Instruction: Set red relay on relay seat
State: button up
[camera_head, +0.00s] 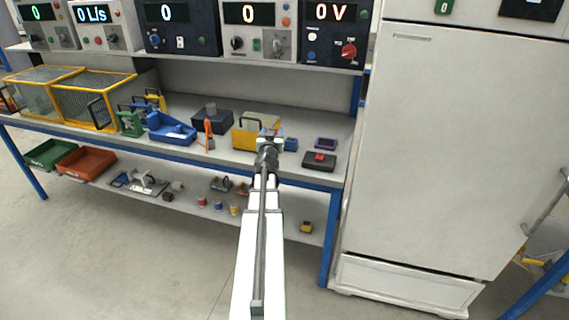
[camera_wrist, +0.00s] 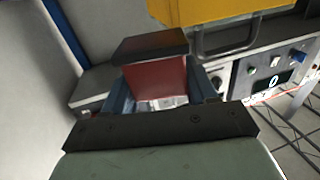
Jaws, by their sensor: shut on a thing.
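My gripper (camera_head: 268,141) is above the front part of the workbench, beside the yellow case. In the wrist view my gripper (camera_wrist: 163,90) has its blue-grey fingers on either side of a dark red block, the red relay (camera_wrist: 155,80), and is shut on it. The relay is hard to make out in the head view. A dark flat-topped block (camera_wrist: 150,45) shows just beyond the relay; I cannot tell whether they touch. A low black box with a red top part (camera_head: 319,158) sits on the bench to the right of my gripper. I cannot tell for certain which thing is the relay seat.
The yellow case (camera_head: 246,135) with a dark handle stands close by my gripper. A small blue block (camera_head: 290,144) and a purple-topped box (camera_head: 325,143) are to the right. A white cabinet (camera_head: 455,160) stands right.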

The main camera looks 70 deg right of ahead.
jog(key=shift+s+d+r+m+g, duration=0.1)
jog(key=shift+s+d+m+g, duration=0.2)
jog(key=shift+s+g, duration=0.15)
jog(key=shift+s+d+r+m+g, duration=0.1)
jog(key=shift+s+d+m+g, duration=0.2)
jog(key=shift+s+g, duration=0.15)
jog(key=shift+s+d+m+g+h, duration=0.1)
jog(key=shift+s+m+g+h, duration=0.2)
jog(key=shift+s+m+g, duration=0.8)
jog(key=shift+s+n, duration=0.25)
jog(key=shift+n, duration=0.05)
jog(key=shift+f, duration=4.85)
jog(key=shift+f, duration=0.2)
jog(key=o, duration=1.2)
jog(key=shift+c, duration=0.2)
jog(key=a, duration=1.4)
jog(key=shift+w+r, duration=0.3)
